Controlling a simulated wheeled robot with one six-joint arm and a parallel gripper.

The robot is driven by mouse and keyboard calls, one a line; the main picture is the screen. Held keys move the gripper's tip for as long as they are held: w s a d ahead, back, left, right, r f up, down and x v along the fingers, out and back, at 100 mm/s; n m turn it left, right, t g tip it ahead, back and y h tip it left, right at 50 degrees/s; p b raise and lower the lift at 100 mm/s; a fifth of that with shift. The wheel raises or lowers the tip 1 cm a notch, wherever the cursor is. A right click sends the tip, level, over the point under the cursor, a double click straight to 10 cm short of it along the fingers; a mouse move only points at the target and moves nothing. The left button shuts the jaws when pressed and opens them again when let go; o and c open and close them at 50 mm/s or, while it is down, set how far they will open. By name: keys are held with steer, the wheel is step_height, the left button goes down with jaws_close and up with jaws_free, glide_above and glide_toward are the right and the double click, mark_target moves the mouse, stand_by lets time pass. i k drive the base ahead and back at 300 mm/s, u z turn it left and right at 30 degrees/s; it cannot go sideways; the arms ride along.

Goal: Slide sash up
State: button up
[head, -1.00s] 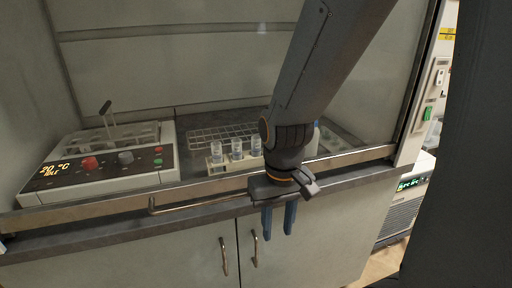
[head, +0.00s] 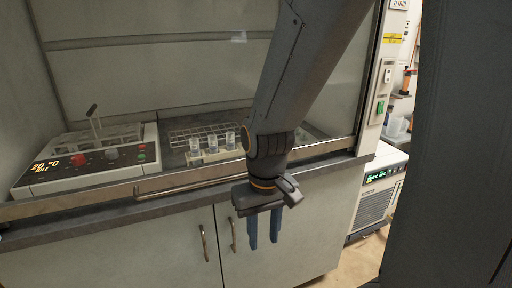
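The glass sash (head: 330,97) of the fume hood is low, with its metal bottom rail (head: 95,194) close above the dark sill. A long bar handle (head: 180,187) runs along the front of the rail, and its right part is hidden behind my arm. My gripper (head: 264,246) hangs pointing down in front of the cabinet doors, below the sill and to the right of the visible handle. Its two blue fingers are apart with nothing seen between them. It does not hold the handle.
Behind the glass are a heated bath with red and grey knobs (head: 90,160), a wire rack (head: 205,133) and several small cups (head: 212,143). Cabinet doors with upright handles (head: 204,243) are below. A chiller (head: 378,190) stands at the right on open floor.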

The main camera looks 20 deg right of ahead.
mark_target(30, 207)
steer(key=k, duration=0.15)
steer(key=z, duration=1.05)
steer(key=i, duration=0.55)
steer(key=u, duration=1.05)
